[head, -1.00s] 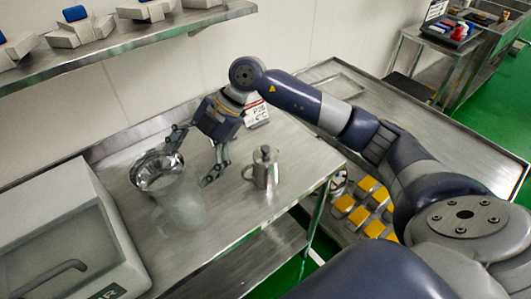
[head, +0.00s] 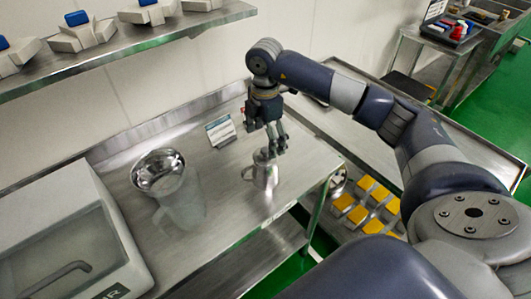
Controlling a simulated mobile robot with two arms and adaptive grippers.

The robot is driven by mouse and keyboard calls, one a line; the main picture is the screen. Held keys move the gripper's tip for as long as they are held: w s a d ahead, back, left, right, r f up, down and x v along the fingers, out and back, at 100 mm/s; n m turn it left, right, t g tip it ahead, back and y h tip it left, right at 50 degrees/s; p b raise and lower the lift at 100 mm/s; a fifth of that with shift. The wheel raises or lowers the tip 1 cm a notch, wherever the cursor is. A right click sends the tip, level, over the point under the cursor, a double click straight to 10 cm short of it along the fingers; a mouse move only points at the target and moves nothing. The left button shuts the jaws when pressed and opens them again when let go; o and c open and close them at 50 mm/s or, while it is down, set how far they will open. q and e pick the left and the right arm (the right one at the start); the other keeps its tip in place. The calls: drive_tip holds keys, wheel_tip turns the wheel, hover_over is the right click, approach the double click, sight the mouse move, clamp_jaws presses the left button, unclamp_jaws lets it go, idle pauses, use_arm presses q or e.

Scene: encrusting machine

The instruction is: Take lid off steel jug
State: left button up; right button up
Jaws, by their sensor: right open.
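The steel jug (head: 264,178) stands upright on the steel table, with its handle towards the left. Its lid (head: 262,157) sits on top, partly hidden by my right gripper's fingers. My right gripper (head: 275,150) points down, just above and at the back right of the lid. Its fingers are open. I cannot tell whether a fingertip touches the lid. My left gripper is not in view.
A shiny steel bowl (head: 158,172) stands left of the jug. A small sign card (head: 220,131) is behind the jug, to its left. A white machine (head: 60,240) fills the lower left. A shelf (head: 130,38) runs along the wall.

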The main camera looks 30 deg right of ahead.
sight(265, 150)
wheel_tip(265, 150, down, 4)
drive_tip(key=shift+f+p, duration=0.1)
drive_tip(key=shift+p, duration=1)
drive_tip(key=shift+f, duration=0.35)
drive_tip(key=c, duration=1.1)
drive_tip(key=shift+s+a+r, duration=0.15)
drive_tip(key=shift+s, duration=0.15)
drive_tip(key=c, duration=0.9)
drive_tip(key=shift+w, duration=0.1)
drive_tip(key=shift+f, duration=0.2)
